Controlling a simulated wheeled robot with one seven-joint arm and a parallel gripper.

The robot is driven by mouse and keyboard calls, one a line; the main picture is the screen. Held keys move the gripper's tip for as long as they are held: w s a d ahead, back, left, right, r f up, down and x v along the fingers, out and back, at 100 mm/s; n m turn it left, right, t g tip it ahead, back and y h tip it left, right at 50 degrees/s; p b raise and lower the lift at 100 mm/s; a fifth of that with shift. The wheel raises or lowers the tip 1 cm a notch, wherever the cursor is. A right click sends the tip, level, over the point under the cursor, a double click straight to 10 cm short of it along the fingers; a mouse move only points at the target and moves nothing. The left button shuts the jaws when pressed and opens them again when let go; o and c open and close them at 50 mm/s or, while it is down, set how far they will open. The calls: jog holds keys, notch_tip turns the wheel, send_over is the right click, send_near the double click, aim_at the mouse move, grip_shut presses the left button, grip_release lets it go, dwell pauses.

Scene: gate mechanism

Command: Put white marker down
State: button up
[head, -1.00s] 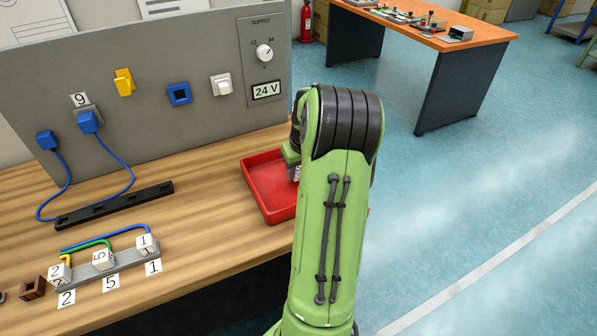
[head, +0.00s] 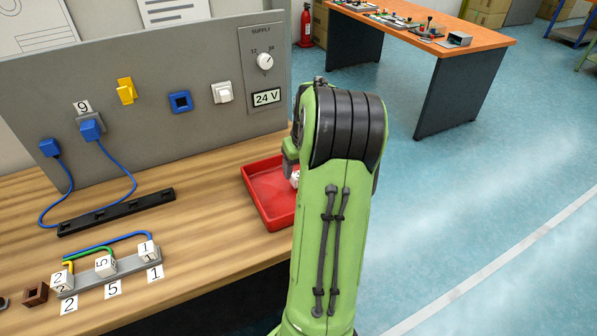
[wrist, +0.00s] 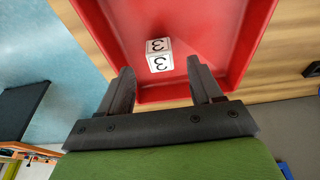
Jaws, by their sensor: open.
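A white block marked 3 (wrist: 159,55) lies in the red tray (wrist: 245,40), near the tray's front wall in the wrist view. My gripper (wrist: 160,78) is open, with its two dark fingers apart on either side of the block's near side and nothing held between them. In the head view the red tray (head: 262,190) stands at the right end of the wooden bench, and a bit of the white block (head: 294,179) shows beside my gripper. My arm hides the tray's right part. I see no white marker other than the numbered blocks.
A grey rail (head: 110,274) at the front left holds white blocks marked 2, 5 and 1, with coloured wires. A black strip (head: 116,212) lies behind it. A grey panel (head: 200,140) with sockets and a 24 V supply stands at the back. Bare bench lies left of the tray.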

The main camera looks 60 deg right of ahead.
jog(key=p+v, duration=0.2)
jog(key=v, duration=0.6)
jog(key=w+a+r+n+t, duration=0.1)
jog(key=w+a+r+n, duration=0.15)
jog(key=a, duration=0.85)
jog(key=w+a+r+n, duration=0.1)
jog(key=a+r, duration=0.3)
jog(key=a, duration=0.7)
jog(key=s+a+f+n+t+y, duration=0.1)
jog(key=s+a+f+n+t, duration=0.1)
jog(key=s+a, duration=0.9)
jog(key=a, duration=0.3)
jog(key=shift+n, duration=0.35)
notch_tip(320, 180, up, 6)
jog(key=p, duration=0.5)
jog(key=shift+s+f, duration=0.1)
jog(key=shift+f, duration=0.15)
